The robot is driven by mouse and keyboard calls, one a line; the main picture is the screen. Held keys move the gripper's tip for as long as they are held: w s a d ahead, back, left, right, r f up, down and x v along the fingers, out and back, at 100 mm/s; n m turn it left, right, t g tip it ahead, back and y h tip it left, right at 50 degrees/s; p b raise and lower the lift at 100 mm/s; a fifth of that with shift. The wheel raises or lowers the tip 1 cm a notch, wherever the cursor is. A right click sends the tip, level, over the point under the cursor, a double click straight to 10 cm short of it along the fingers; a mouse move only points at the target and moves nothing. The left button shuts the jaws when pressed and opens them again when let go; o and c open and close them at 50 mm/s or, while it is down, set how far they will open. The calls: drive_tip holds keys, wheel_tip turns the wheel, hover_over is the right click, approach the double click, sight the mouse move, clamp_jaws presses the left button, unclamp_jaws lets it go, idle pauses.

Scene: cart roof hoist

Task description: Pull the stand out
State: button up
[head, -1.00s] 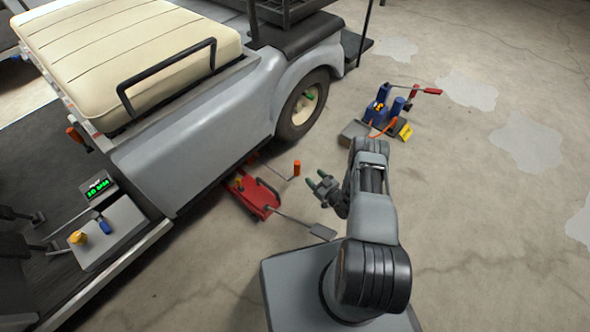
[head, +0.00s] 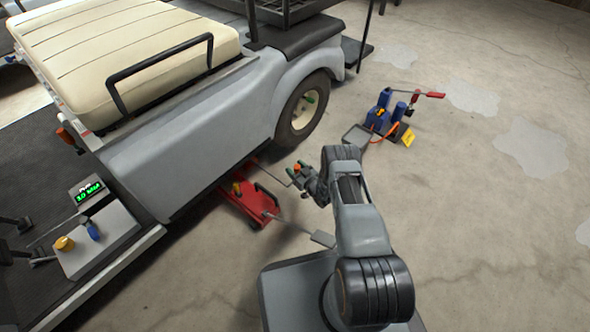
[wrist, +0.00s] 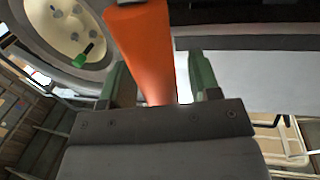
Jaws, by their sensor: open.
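My gripper (head: 305,176) is open beside the cart's near side, low over the floor. In the wrist view, an upright orange grip (wrist: 143,45) stands between its green-padded fingers (wrist: 158,65), with the fingers apart on either side of it. In the head view, the orange grip (head: 297,167) tops a thin rod that runs left toward the cart's underside. The stand itself cannot be made out; whatever the rod joins is hidden under the body.
The grey cart (head: 190,150) with its wheel (head: 303,105) borders the left. A control box (head: 98,238) sits on the cart floor. Floor to the right is open.

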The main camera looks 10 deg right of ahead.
drive_tip(key=shift+w+a, duration=0.15)
drive_tip(key=shift+w, duration=0.2)
